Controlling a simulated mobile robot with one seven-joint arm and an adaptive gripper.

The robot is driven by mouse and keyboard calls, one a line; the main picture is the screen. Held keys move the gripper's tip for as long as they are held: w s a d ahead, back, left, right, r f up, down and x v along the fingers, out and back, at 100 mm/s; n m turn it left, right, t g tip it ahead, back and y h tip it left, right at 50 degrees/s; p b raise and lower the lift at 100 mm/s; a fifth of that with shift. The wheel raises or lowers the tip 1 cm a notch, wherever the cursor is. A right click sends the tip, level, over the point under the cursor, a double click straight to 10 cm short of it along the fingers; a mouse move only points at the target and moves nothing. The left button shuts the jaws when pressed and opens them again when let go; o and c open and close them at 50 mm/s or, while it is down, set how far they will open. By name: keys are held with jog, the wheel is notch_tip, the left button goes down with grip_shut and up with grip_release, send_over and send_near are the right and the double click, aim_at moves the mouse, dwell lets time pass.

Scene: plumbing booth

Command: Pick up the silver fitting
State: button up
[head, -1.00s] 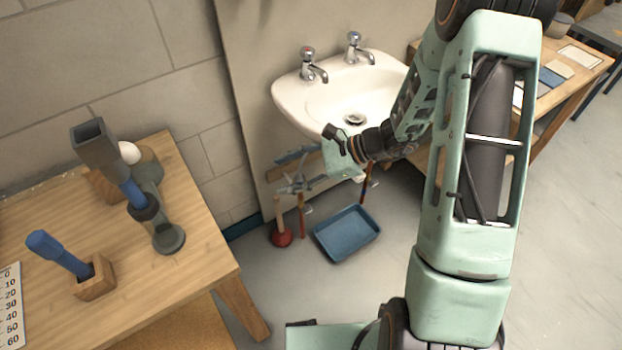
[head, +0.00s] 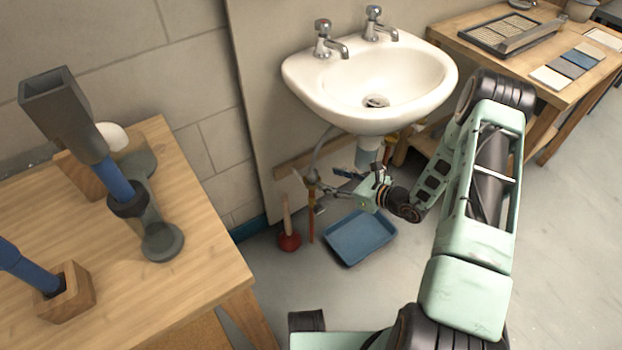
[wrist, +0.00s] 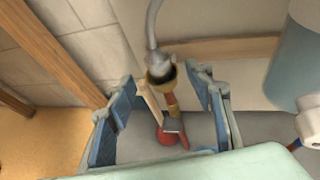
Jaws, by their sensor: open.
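My gripper (head: 337,183) is under the sink, near the wall. In the wrist view its two blue-padded fingers (wrist: 162,92) are wide apart with nothing clamped between them. A grey hose hangs from the sink and ends in a silver collar with a brass-coloured nut (wrist: 160,76), between the fingers in the picture. It also shows in the head view (head: 312,177). Just below it is a small silver-grey piece (wrist: 172,125), also small in the head view (head: 320,208). I cannot tell for sure which of these is the silver fitting.
The white sink (head: 372,85) is above my gripper, with its waste pipe (head: 367,152) close by on the right. A red plunger (head: 289,241) and blue tray (head: 360,238) are on the floor below. A wooden workbench (head: 205,270) stands at left.

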aim_at(317, 175)
jog(key=b+x, duration=0.2)
jog(key=x, duration=0.7)
jog(key=shift+s+a+b, duration=0.15)
jog(key=shift+b, duration=0.2)
jog(key=shift+r, duration=0.1)
grip_shut()
